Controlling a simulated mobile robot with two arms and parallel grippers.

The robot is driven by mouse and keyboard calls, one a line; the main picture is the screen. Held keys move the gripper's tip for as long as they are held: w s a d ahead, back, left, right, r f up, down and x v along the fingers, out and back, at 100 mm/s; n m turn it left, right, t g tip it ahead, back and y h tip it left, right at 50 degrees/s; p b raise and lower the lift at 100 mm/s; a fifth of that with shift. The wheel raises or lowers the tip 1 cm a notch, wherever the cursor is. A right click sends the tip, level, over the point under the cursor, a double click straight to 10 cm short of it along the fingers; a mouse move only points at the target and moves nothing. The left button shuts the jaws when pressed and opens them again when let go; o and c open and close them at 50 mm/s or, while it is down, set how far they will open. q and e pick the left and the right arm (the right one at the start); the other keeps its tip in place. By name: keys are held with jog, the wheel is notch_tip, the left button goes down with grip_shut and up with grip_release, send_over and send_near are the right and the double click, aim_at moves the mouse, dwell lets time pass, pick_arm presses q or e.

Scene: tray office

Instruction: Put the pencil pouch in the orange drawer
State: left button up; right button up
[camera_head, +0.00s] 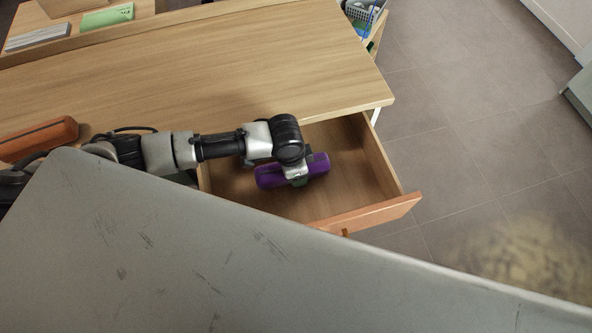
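The orange drawer (370,214) is pulled out from under the wooden desk, with its orange front at the lower right and a bare wooden inside. A purple, rounded, long pouch (270,177), which I take as the pencil pouch, is over the drawer's inside, within its walls. Whether it touches the drawer floor I cannot tell. My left gripper (299,179) comes down on the pouch's middle from above, with its fingers around it. The fingertips are partly hidden by the wrist and the pouch. My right gripper is not in view.
The wooden desk top (230,60) is mostly clear. An orange case-like object (38,138) with a dark line lies at the left. A green booklet (107,17) and papers are at the back left. A grey basket (362,14) stands behind. A grey scratched surface hides the foreground.

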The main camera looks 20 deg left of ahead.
pick_arm(q)
jog(key=shift+f, duration=0.65)
jog(key=shift+f, duration=0.1)
jog(key=o, duration=1)
jog(key=r, duration=0.4)
jog(key=a+r+p, duration=0.1)
jog(key=r, duration=0.3)
jog(key=s+r+p, duration=0.1)
jog(key=r, duration=0.3)
jog(key=shift+a+r, duration=0.1)
jog(key=shift+a, duration=0.1)
jog(key=shift+r+p, duration=0.1)
jog(key=shift+p, duration=0.2)
